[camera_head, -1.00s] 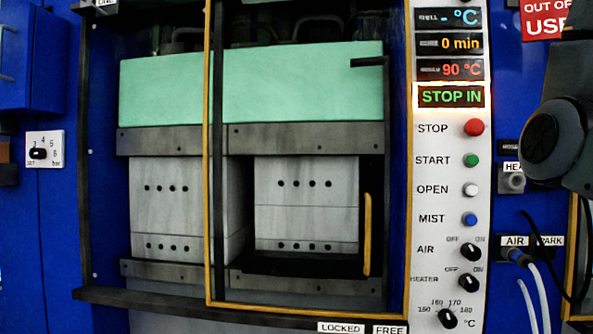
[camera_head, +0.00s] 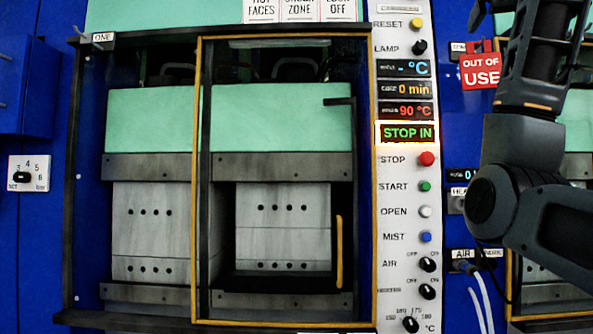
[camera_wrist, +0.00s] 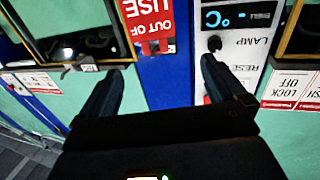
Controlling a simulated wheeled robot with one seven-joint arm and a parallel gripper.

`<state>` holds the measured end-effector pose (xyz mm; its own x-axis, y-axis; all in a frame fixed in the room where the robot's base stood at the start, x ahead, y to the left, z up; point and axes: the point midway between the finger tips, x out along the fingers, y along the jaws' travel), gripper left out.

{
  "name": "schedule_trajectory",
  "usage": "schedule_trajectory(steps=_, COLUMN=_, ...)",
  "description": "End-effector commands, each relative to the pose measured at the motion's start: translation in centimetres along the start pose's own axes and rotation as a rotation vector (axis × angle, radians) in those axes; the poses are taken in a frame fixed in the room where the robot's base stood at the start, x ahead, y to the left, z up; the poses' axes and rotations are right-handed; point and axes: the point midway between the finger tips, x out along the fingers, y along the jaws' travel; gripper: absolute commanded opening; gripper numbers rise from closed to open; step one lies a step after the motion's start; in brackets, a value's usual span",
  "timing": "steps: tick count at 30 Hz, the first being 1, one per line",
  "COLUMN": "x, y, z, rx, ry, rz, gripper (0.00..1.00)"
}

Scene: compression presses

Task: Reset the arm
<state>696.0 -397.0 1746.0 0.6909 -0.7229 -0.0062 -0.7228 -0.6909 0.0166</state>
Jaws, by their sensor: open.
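My arm is on the right side of the head view, folded upward, with its upper links in front of the blue frame right of the control panel. My gripper is beyond the top edge of the head view. In the wrist view my gripper (camera_wrist: 160,88) shows two dark fingers spread wide apart, with nothing between them. Past the fingers are the blue post, the red out-of-use tag (camera_wrist: 150,22) and the panel's lamp knob (camera_wrist: 214,43), all upside down.
The press one (camera_head: 270,120) has a yellow-edged sliding guard and a white control panel (camera_head: 395,250) with lit displays reading STOP IN. A red tag (camera_head: 481,71) hangs close to my arm. White hoses (camera_head: 478,300) hang below the air port. A second press stands at the right edge.

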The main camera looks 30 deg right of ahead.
Motion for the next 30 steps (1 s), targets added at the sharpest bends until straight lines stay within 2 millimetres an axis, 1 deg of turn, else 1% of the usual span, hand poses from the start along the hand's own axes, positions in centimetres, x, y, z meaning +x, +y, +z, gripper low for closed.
schedule_trajectory(steps=1, x=0.7, y=-0.5, z=1.0, rx=-0.005, ry=-0.006, rz=-0.002, gripper=0.97)
schedule_trajectory(steps=5, x=2.5, y=-1.7, z=3.3, rx=-0.016, ry=-0.011, rz=-0.008, gripper=0.97)
schedule_trajectory(steps=8, x=4.0, y=-2.8, z=5.7, rx=-0.026, ry=-0.016, rz=-0.013, gripper=0.97)
schedule_trajectory(steps=11, x=5.7, y=-4.3, z=8.9, rx=-0.040, ry=-0.023, rz=-0.021, gripper=0.97)
schedule_trajectory(steps=14, x=7.6, y=-6.4, z=13.2, rx=-0.060, ry=-0.030, rz=-0.034, gripper=0.97)
schedule_trajectory(steps=15, x=8.3, y=-7.3, z=15.2, rx=-0.069, ry=-0.034, rz=-0.040, gripper=0.97)
schedule_trajectory(steps=17, x=9.1, y=-8.6, z=18.0, rx=-0.082, ry=-0.034, rz=-0.052, gripper=0.97)
schedule_trajectory(steps=18, x=9.5, y=-9.5, z=20.0, rx=-0.090, ry=-0.037, rz=-0.059, gripper=0.97)
schedule_trajectory(steps=20, x=10.0, y=-10.7, z=22.9, rx=-0.102, ry=-0.039, rz=-0.072, gripper=0.97)
schedule_trajectory(steps=21, x=10.2, y=-11.6, z=24.9, rx=-0.109, ry=-0.040, rz=-0.081, gripper=0.97)
schedule_trajectory(steps=23, x=10.4, y=-12.8, z=27.8, rx=-0.122, ry=-0.043, rz=-0.095, gripper=0.97)
schedule_trajectory(steps=24, x=10.4, y=-13.6, z=29.8, rx=-0.130, ry=-0.044, rz=-0.104, gripper=0.97)
schedule_trajectory(steps=26, x=10.3, y=-14.8, z=32.8, rx=-0.142, ry=-0.045, rz=-0.121, gripper=0.97)
schedule_trajectory(steps=27, x=10.1, y=-15.5, z=34.7, rx=-0.149, ry=-0.046, rz=-0.133, gripper=0.97)
schedule_trajectory(steps=29, x=9.6, y=-16.6, z=37.6, rx=-0.159, ry=-0.048, rz=-0.151, gripper=0.97)
schedule_trajectory(steps=30, x=9.2, y=-17.3, z=39.5, rx=-0.165, ry=-0.049, rz=-0.164, gripper=0.97)
